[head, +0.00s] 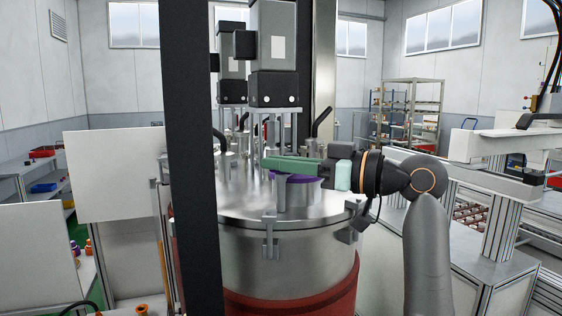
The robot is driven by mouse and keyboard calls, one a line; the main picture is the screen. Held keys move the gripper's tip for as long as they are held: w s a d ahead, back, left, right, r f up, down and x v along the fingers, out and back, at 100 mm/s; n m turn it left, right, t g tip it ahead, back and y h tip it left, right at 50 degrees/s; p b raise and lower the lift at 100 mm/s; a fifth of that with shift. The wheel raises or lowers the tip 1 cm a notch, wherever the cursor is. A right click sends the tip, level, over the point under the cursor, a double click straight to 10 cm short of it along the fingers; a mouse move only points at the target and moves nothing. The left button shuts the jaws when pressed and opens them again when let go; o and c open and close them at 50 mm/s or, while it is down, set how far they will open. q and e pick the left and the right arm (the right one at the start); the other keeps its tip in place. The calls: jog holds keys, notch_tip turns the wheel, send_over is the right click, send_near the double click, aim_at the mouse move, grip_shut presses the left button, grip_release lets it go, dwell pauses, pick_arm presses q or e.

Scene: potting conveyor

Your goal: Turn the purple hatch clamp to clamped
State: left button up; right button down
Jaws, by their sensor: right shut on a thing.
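The purple hatch clamp (296,178) is on the steel lid (240,205) of a round vessel, near the lid's front. It shows as a purple band on a short grey post. A green bar (289,165) lies across its top, running left to right. My right gripper (336,164) reaches in from the right at lid height and is shut at the bar's right end. The fingertips are partly hidden, so the exact grip is hard to see. My left gripper is out of view.
A black and grey motor unit (274,52) stands on the lid behind the clamp. A dark upright post (190,150) blocks the left of the vessel. Other fittings and a black-handled lever (321,122) stand behind. A steel bracket (270,238) hangs at the lid's front edge.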

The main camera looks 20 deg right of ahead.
jog(key=shift+f, duration=0.1)
jog(key=c, duration=0.9)
grip_release()
jog(key=b+v, duration=0.3)
jog(key=v, duration=0.9)
jog(key=shift+s+d+b, duration=0.2)
jog(key=shift+b, duration=0.15)
